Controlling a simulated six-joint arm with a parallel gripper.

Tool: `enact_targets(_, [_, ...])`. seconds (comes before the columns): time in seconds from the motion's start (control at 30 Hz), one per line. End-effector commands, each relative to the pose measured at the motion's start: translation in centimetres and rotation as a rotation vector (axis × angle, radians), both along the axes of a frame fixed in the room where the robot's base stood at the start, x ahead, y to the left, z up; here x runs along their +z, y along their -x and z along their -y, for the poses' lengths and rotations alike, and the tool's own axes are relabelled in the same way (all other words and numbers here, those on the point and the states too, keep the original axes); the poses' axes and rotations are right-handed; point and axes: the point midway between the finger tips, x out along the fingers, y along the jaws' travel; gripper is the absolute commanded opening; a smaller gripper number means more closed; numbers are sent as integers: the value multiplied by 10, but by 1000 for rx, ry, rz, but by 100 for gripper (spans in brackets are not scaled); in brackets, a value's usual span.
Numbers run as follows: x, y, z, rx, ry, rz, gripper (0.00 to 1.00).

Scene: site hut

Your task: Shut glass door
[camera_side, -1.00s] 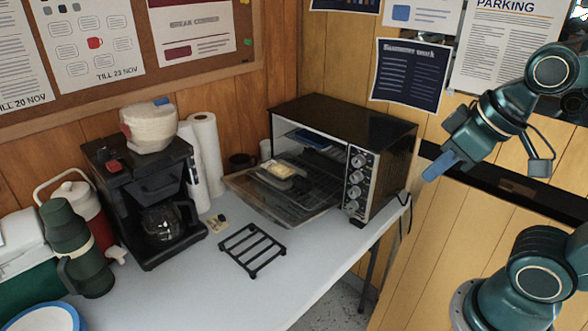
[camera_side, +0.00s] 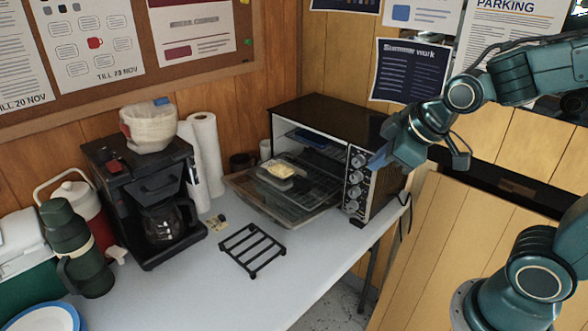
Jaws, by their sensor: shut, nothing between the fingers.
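The toaster oven (camera_side: 345,118) stands on the white table against the wood wall. Its glass door (camera_side: 262,208) is open, folded down toward the front left. A small block on a grey dish (camera_side: 278,171) sits at the oven opening, over the lowered door and rack. A dark blue item (camera_side: 306,137) lies on a higher level inside. My gripper (camera_side: 376,160) has blue fingers, shut and empty. It is in front of the oven's knob panel (camera_side: 356,180) in the picture, to the right of the door; I cannot tell whether it touches the panel.
A black wire trivet (camera_side: 252,250) lies on the table in front of the door. A coffee maker (camera_side: 145,200), paper towel rolls (camera_side: 205,150) and a green flask (camera_side: 75,245) stand to the left. The front middle of the table (camera_side: 210,295) is clear.

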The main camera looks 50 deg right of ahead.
Motion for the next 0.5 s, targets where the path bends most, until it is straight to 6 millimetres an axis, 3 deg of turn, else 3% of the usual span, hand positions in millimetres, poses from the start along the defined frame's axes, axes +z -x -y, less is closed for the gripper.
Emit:
enact_targets(0.2, [-28, -41, 9, 158, 159, 36, 0])
enact_targets(0.5, [-68, -85, 19, 378, 402, 84, 0])
